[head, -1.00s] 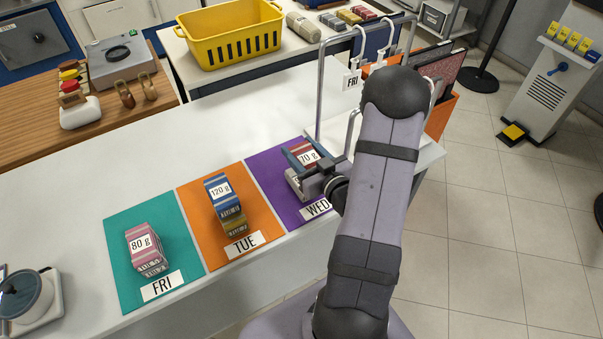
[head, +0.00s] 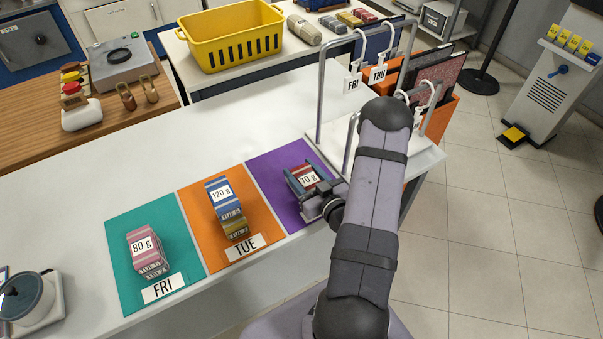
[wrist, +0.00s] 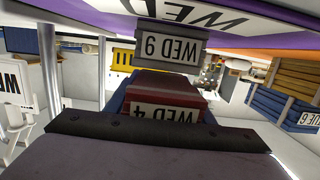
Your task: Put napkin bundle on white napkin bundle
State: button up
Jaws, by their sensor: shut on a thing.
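A dark red napkin bundle (head: 309,175) with a 70 g label is between the fingers of my gripper (head: 304,178), over the purple WED mat (head: 263,163). In the wrist view, which is upside down, the red bundle (wrist: 166,92) has a WED 4 tag. I cannot tell whether the two touch. In the head view the white bundle is hidden by my gripper and the red bundle.
The orange TUE mat (head: 195,214) holds a blue bundle (head: 219,192) over a yellowish one. The teal FRI mat (head: 125,280) holds pink bundles (head: 147,249). A metal rack (head: 319,95) with hanging tags stands just behind the purple mat. The counter behind the mats is clear.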

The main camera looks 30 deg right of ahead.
jog(key=shift+f, duration=0.55)
jog(key=shift+f, duration=0.2)
jog(key=o, duration=1.1)
jog(key=shift+c, duration=0.2)
jog(key=shift+r, duration=0.2)
jog(key=shift+r, duration=0.1)
jog(key=s, duration=0.3)
jog(key=s+r+b, duration=0.1)
jog(key=s, duration=0.3)
jog(key=s+b, duration=0.1)
jog(key=s, duration=0.2)
jog(key=shift+s+r, duration=0.15)
jog(key=shift+r, duration=0.1)
jog(key=shift+s, duration=0.8)
